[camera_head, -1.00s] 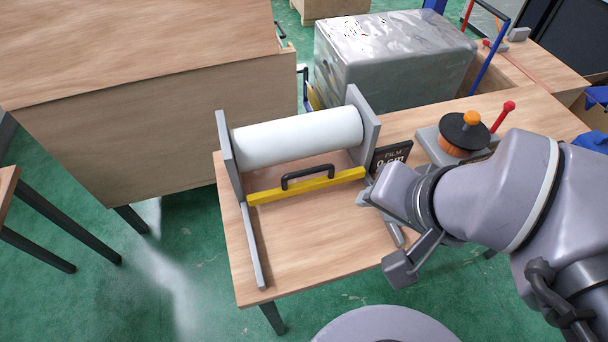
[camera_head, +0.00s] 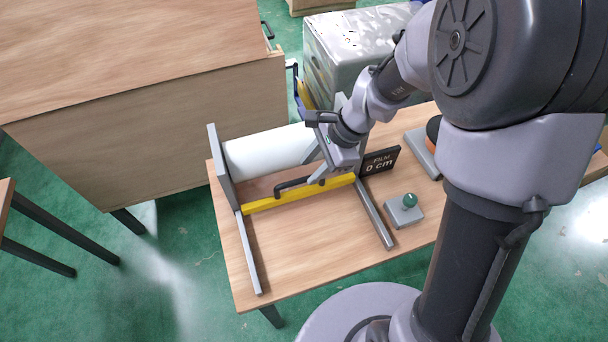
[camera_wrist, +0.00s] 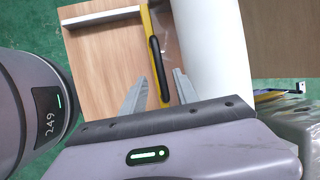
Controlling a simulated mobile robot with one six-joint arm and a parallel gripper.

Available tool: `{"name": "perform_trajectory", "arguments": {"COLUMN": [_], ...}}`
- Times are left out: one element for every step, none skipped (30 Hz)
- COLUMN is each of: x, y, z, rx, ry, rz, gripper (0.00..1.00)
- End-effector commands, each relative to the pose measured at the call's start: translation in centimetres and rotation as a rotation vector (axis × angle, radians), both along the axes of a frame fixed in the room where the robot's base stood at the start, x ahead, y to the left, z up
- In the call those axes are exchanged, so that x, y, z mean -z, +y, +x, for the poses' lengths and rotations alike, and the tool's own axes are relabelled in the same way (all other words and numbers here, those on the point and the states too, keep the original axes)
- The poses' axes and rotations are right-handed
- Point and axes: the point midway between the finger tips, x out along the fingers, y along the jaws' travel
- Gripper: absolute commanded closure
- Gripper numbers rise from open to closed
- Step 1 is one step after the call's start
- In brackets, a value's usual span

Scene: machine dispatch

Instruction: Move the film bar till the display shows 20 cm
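The yellow film bar (camera_head: 262,204) with its black handle (camera_head: 292,184) lies across the rails on the table, just in front of the white film roll (camera_head: 262,153). The display (camera_head: 380,160) at the right end of the roll reads "FILM 0 cm". My gripper (camera_head: 316,168) is above the right part of the bar, near the handle. In the wrist view the open fingers (camera_wrist: 156,92) point toward the bar, with the black handle (camera_wrist: 154,62) between and beyond them. I cannot tell how far above the handle the fingertips are.
A grey box with a green knob (camera_head: 404,210) stands on the table right of the right rail (camera_head: 374,212). A wrapped silver block (camera_head: 350,45) stands behind the roll. The table surface (camera_head: 305,240) between the rails is clear.

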Motion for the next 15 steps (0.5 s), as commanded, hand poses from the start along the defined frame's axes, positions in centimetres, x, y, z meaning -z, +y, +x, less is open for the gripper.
{"name": "perform_trajectory", "arguments": {"x": [1.5,2.0,2.6,3.0,3.3,3.6,3.8,3.9,4.0,4.1,4.1,4.0,4.0,4.0,4.0], "y": [0.5,0.7,1.1,1.3,1.4,1.6,1.7,1.8,1.8,1.9,1.9,1.9,1.9,1.9,1.9], "z": [0.0,0.1,0.1,0.2,0.2,0.2,0.3,0.3,0.3,0.3,0.3,0.3,0.3,0.3,0.3], "rx": [-0.002,-0.002,-0.003,-0.003,-0.001,-0.001,-0.001,-0.002,-0.001,0.0,0.0,0.0,0.0,0.0,0.0], "ry": [0.002,0.002,0.001,0.001,0.001,0.0,-0.001,-0.001,-0.002,-0.002,-0.002,-0.002,-0.002,-0.002,-0.002], "rz": [-0.001,0.0,-0.001,-0.001,0.001,0.0,-0.001,-0.001,-0.001,-0.001,-0.001,-0.001,-0.001,-0.001,-0.001], "gripper": [0.64,0.64,0.64,0.64,0.64,0.64,0.64,0.64,0.64,0.64,0.64,0.64,0.64,0.64,0.64]}}
